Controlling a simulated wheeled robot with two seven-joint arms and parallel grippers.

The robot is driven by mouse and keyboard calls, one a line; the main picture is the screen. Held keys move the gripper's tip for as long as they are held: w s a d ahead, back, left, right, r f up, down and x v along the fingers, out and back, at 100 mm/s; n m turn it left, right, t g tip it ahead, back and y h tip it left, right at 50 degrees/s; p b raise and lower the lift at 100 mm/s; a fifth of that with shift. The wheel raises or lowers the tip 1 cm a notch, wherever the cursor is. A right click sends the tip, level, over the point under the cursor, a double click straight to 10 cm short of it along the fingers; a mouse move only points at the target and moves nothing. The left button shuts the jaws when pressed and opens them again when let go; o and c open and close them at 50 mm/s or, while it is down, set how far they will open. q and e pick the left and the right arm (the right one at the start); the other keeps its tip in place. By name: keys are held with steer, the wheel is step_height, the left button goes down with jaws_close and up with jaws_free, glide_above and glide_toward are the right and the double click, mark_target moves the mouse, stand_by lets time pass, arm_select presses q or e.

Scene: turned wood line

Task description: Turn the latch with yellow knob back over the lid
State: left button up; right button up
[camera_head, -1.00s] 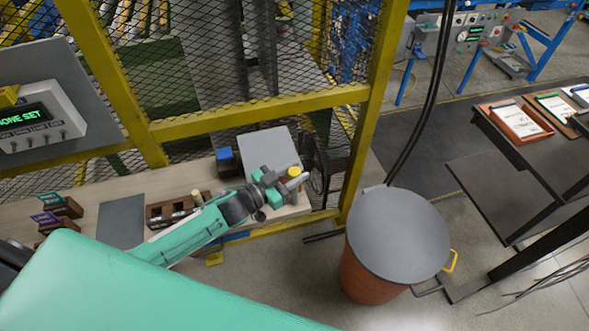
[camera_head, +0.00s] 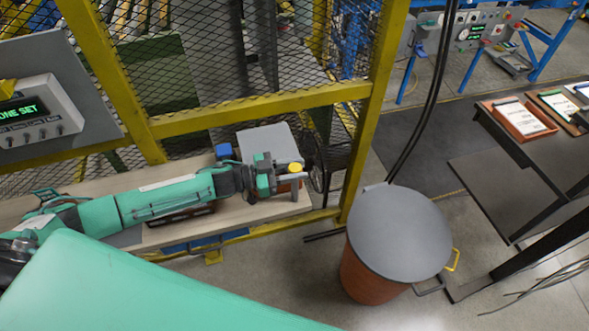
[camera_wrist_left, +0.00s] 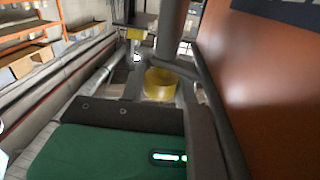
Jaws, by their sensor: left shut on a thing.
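The latch's yellow knob (camera_head: 295,168) shows at the right end of the workbench, by the right edge of the grey lid (camera_head: 262,142). My left gripper (camera_head: 293,181) reaches in from the left and is shut on the knob. In the left wrist view the yellow knob (camera_wrist_left: 160,84) sits between the two grey fingers. An orange-brown wall (camera_wrist_left: 265,90) stands close on the right in that view. The latch's arm is largely hidden by my gripper in the head view. My right gripper is not in view.
A yellow-framed mesh fence (camera_head: 260,105) stands just behind the bench (camera_head: 235,212). A blue block (camera_head: 223,151) stands left of the lid. A grey-topped orange drum (camera_head: 398,230) stands on the floor to the right. A dark rack (camera_head: 178,217) lies partly under my left arm.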

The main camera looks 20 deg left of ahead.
arm_select(q)
steer(key=o, duration=1)
steer(key=shift+c, duration=0.2)
steer(key=shift+s+a+f+b, duration=0.2)
steer(key=shift+a+b, duration=0.1)
steer(key=shift+a, duration=0.15)
steer(key=b+v, duration=0.5)
steer(key=v, duration=0.7)
steer(key=shift+a+r, duration=0.25)
steer(key=shift+a, duration=0.05)
steer(key=shift+s, duration=0.15)
